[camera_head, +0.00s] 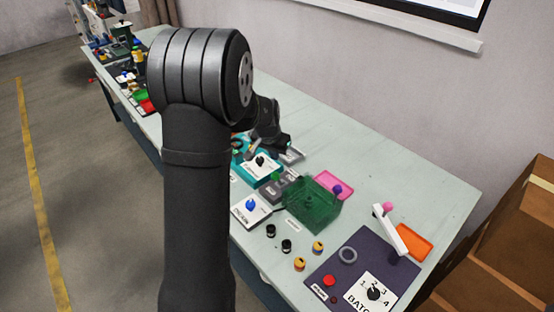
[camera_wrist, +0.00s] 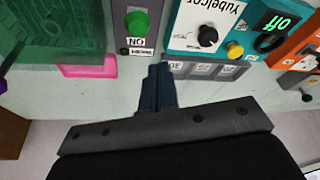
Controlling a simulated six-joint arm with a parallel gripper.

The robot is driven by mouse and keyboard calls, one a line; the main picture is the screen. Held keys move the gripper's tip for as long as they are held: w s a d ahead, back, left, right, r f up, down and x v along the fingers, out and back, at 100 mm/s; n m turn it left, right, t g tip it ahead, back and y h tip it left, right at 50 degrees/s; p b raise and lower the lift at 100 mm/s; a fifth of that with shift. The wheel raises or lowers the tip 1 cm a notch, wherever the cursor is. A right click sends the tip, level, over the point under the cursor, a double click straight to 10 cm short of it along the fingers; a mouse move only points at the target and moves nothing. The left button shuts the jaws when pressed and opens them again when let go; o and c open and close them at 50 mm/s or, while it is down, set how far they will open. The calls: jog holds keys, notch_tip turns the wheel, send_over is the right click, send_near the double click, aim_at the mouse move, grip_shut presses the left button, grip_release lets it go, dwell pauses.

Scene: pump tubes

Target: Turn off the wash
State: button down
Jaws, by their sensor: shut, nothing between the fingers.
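My gripper (camera_wrist: 158,78) is shut and empty in the wrist view. Its fingertips are just below a grey panel (camera_wrist: 128,70). The green button (camera_head: 276,177) also shows in the head view. Right of the panel is a teal box (camera_wrist: 185,47) with a black knob (camera_wrist: 207,37), a yellow button (camera_wrist: 235,50) and a display (camera_wrist: 272,32) reading "off". I cannot read the word "wash" on any control.
A transparent green box (camera_head: 312,205) stands beside the grey panel, with a pink tray (camera_head: 325,182) behind it. A white panel with a blue knob (camera_head: 250,204) is in front. An orange device (camera_wrist: 295,48) is right of the teal box.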

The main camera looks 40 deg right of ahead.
jog(key=a+r, duration=0.4)
jog(key=shift+s+r, duration=0.2)
jog(key=shift+s, duration=0.25)
dwell(0.3)
jog(key=shift+y, duration=0.7)
jog(key=d+f, duration=0.8)
jog(key=shift+w+d+f, duration=0.1)
jog(key=shift+d+f, duration=0.1)
jog(key=shift+f, duration=0.1)
jog(key=shift+s+d+f+y, duration=0.2)
jog(key=shift+d+f+y, duration=0.25)
jog(key=shift+y, duration=0.2)
jog(key=shift+s+d+f+y, duration=0.2)
jog(key=shift+d+f+y, duration=0.2)
jog(key=shift+y, duration=0.25)
jog(key=shift+a, duration=0.15)
